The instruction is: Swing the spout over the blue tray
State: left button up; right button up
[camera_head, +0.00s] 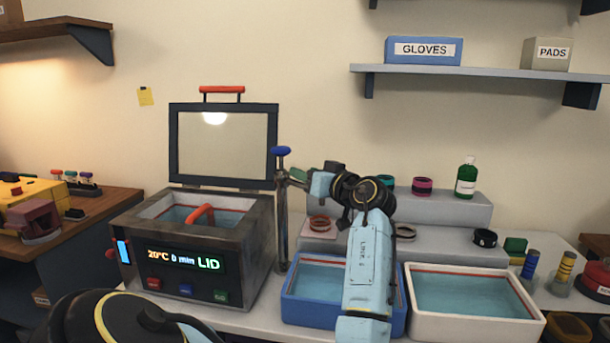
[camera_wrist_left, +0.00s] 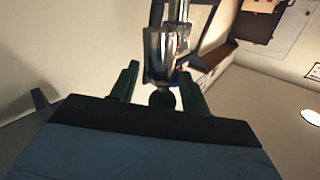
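The tap's upright metal post (camera_head: 282,225) with a blue knob (camera_head: 281,150) stands between the grey washer and the blue tray (camera_head: 300,312). My left gripper (camera_head: 297,176) is just right of the post's upper part, above the tray's back left. It hides most of the spout in the head view. In the left wrist view, the dark green fingers (camera_wrist_left: 158,92) stand apart on either side of a dark round tip (camera_wrist_left: 163,98) below shiny metal tap parts (camera_wrist_left: 165,50). A gap shows beside the tip, so the gripper looks open. My right gripper is not in view.
The washer (camera_head: 200,250) has its lid (camera_head: 223,145) raised, an orange handle in its basin and "LID" on its display. A white tray (camera_head: 470,325) holds liquid right of the blue tray. Grey steps (camera_head: 450,245) behind carry rings and a green bottle (camera_head: 466,178).

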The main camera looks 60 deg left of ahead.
pick_arm(q)
jog(key=shift+s+a+f, duration=0.15)
jog(key=shift+a+f, duration=0.05)
jog(key=w+d, duration=0.1)
jog(key=d, duration=1.1)
jog(key=shift+d, duration=0.35)
